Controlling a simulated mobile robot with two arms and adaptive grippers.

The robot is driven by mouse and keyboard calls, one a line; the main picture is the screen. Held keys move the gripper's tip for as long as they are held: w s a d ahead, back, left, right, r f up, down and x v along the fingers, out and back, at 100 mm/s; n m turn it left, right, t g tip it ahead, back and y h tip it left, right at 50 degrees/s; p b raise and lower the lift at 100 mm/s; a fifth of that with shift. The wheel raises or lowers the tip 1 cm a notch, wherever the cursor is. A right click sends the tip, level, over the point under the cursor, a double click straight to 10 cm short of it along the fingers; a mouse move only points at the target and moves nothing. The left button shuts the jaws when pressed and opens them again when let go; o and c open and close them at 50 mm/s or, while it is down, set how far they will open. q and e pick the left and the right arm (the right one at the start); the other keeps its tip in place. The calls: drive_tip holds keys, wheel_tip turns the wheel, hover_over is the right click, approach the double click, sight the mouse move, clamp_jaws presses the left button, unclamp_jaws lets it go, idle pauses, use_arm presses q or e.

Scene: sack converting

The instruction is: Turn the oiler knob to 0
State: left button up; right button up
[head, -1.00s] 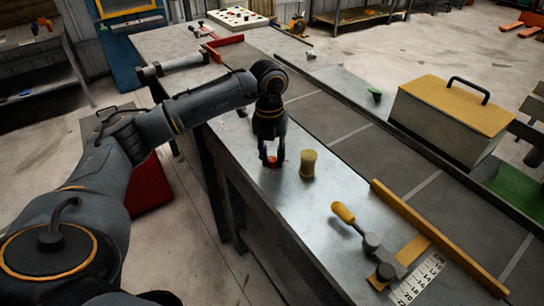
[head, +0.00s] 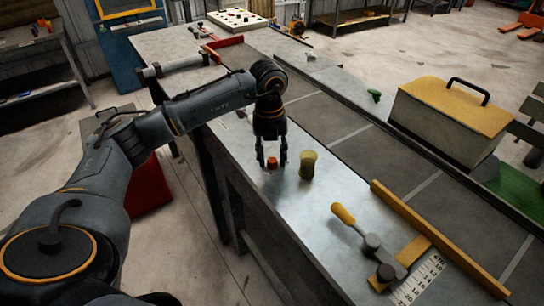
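A small red knob-like piece (head: 272,162) stands on the grey metal bench top (head: 318,205) near its left edge. I cannot make out any scale or number on it, so its setting is unclear. My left gripper (head: 272,164) points straight down over it. Its two dark fingers are spread, one on each side of the red piece, with a visible gap around it. My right gripper is not in view.
A yellow-green waisted cylinder (head: 308,165) stands close to the right of the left gripper. A yellow-handled clamp (head: 357,228), a numbered scale (head: 420,279) and a yellow rail (head: 435,235) lie nearer. A yellow-lidded box (head: 450,115) stands right, beyond the dark belt (head: 345,130).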

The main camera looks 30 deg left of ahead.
sight(270, 160)
use_arm(q)
wheel_tip(270, 160, up, 12)
drive_tip(key=shift+s+a, duration=0.15)
idle(0.7)
idle(0.4)
